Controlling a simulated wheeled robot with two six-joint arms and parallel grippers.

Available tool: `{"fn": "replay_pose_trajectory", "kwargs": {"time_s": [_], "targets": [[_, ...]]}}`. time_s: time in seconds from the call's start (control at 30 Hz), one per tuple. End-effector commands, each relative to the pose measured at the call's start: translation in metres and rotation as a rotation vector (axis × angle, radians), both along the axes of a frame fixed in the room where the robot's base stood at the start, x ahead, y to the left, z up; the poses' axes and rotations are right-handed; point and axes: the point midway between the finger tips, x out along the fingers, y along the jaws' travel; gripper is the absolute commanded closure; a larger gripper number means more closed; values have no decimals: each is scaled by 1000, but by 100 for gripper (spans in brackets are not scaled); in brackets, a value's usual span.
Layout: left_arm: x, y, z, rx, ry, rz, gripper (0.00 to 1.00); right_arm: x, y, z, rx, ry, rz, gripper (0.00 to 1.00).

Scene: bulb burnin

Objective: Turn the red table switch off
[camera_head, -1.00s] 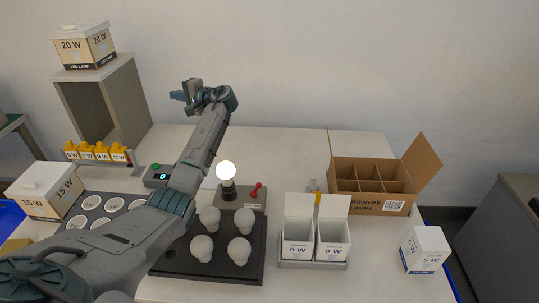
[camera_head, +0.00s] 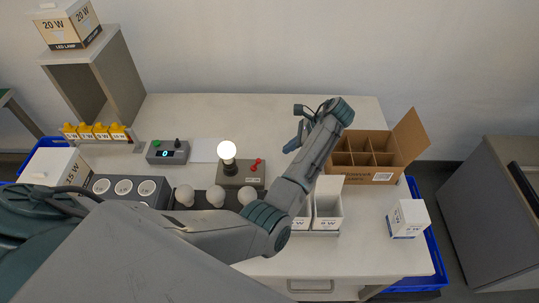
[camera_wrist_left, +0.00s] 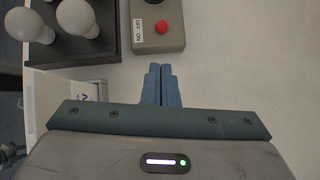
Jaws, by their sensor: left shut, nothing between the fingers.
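The red switch (camera_head: 256,164) is a red-tipped lever on the right of a grey box (camera_head: 228,180). A lit bulb (camera_head: 227,150) stands in the socket on the left of that box. In the left wrist view the red knob (camera_wrist_left: 162,27) sits beside an OFF/ON label (camera_wrist_left: 138,32). My left gripper (camera_head: 289,148) is to the right of the switch, apart from it. In the left wrist view its fingers (camera_wrist_left: 160,72) are together and empty, pointing towards the box. My right gripper is not in view.
A tray holds several unlit bulbs (camera_head: 215,197) in front of the box, partly hidden by my arm. White cartons (camera_head: 327,208) stand under my forearm. A divided cardboard box (camera_head: 383,176) is at the right. A console (camera_head: 167,152) is at the left. The table behind the switch is clear.

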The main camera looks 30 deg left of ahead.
Motion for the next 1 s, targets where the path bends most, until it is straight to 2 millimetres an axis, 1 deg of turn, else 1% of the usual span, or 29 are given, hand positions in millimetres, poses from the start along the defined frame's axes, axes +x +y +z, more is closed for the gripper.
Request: {"fn": "replay_pose_trajectory", "kwargs": {"time_s": [0.3, 0.37, 0.53, 0.57, 0.6, 0.8, 1.0], "targets": [[0, 2, -3, 2, -2, 1, 100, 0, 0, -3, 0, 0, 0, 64], [-1, 5, -7, 3, -2, 2, 100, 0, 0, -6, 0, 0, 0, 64], [-6, 18, -28, 3, -2, 2, 100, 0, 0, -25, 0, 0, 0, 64], [-8, 21, -26, 3, 0, 1, 100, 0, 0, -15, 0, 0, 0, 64], [-10, 26, -31, 4, 1, 2, 100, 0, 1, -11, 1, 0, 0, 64], [-19, 47, -58, 4, 0, 3, 100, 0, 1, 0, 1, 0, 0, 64], [-23, 58, -74, 3, -2, 2, 100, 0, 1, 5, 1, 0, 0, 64]]}}
